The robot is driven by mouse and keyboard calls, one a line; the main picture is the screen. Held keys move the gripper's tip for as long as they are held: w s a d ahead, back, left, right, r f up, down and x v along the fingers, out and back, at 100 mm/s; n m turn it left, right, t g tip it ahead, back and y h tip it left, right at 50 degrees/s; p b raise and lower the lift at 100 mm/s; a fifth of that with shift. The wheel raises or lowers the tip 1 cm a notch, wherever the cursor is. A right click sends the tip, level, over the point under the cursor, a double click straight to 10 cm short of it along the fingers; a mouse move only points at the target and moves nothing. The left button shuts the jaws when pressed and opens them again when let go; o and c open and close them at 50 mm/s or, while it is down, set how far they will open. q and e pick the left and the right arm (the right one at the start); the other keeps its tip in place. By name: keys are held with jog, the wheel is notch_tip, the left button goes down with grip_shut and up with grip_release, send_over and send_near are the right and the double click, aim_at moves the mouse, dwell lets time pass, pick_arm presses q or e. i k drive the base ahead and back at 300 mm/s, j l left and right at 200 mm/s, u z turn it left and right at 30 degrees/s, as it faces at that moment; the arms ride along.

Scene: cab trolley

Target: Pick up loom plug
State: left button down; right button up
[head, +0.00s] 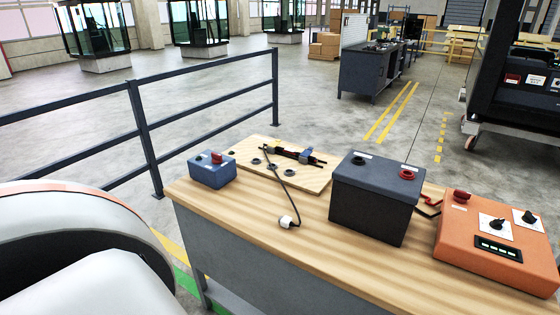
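The loom plug (286,222) is a small white plug at the end of a dark cable (291,190). It lies on the bare wooden top of the workbench (240,216), in front of the loom board (318,179). The cable runs back to a dark wiring loom (296,155) with blue and yellow parts on that board. Neither of my grippers is in the head view, so nothing is seen touching the plug.
A dark battery box (375,205) with black and red terminals stands right of the plug. An orange control box (497,240) is further right. A small blue box (211,170) with a red button sits left. A dark railing (146,140) runs behind the bench.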

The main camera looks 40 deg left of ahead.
aim_at(286, 222)
jog(key=l+u, duration=0.15)
jog(key=u, duration=0.3)
jog(key=l+u, duration=0.2)
jog(key=u, duration=0.3)
jog(key=l+u, duration=0.2)
jog(key=u, duration=0.25)
jog(key=i, duration=0.05)
